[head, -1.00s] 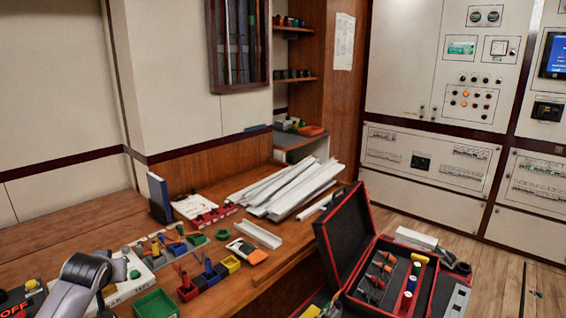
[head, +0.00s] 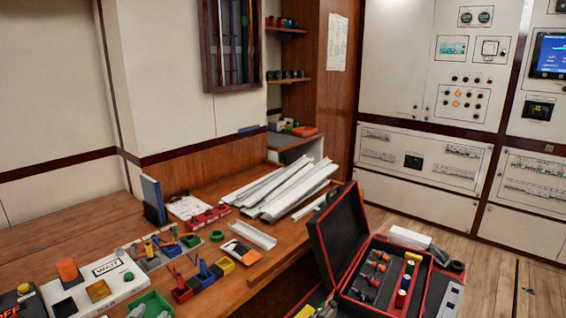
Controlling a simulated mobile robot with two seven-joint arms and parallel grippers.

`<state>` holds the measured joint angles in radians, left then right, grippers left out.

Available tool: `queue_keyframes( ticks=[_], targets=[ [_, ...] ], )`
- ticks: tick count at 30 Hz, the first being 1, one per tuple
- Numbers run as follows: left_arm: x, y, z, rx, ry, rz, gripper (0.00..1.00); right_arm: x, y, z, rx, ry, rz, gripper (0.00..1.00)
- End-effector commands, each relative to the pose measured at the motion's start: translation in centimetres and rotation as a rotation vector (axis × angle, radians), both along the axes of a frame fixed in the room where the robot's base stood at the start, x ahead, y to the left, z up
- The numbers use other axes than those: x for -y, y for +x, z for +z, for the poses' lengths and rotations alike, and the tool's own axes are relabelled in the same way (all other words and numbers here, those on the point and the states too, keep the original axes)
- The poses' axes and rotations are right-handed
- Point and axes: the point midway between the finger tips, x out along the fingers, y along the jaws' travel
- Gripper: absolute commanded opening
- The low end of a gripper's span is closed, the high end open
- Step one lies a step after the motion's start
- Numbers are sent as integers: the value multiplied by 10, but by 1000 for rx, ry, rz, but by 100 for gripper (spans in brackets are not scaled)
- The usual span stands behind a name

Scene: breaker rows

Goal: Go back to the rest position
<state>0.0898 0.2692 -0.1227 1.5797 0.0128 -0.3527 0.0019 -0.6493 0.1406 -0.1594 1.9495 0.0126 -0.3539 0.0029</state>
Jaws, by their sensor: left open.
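My right gripper is not in view. The white panel marked WAIT (head: 70,299) is on the bench at lower left, with an orange block (head: 67,270) standing on its left part and a yellow square on it. No rest position is marked in view.
The wooden bench (head: 50,243) carries small coloured bins (head: 204,279), a blue upright folder (head: 153,200) and a stack of white trunking (head: 285,187). An open black-and-red tool case (head: 340,235) stands at right. The bench's back left is clear.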

Motion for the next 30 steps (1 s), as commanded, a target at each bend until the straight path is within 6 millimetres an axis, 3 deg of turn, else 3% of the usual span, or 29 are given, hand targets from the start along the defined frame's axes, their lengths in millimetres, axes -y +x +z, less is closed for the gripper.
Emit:
queue_keyframes(
  ticks=[1, 6, 10, 15, 21, 30],
  targets=[
    [11, -24, -22, -42, -17, -13, 44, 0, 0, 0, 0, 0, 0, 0],
    [41, -99, -72, -154, -72, -43, 44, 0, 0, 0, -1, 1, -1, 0],
    [62, -158, -99, -238, -118, -56, 44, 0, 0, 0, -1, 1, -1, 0],
    [80, -222, -117, -327, -169, -60, 44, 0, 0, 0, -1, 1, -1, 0],
    [90, -260, -122, -379, -201, -56, 44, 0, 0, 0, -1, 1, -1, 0],
    [91, -264, -123, -386, -205, -55, 44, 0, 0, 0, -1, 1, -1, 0]
  ],
)
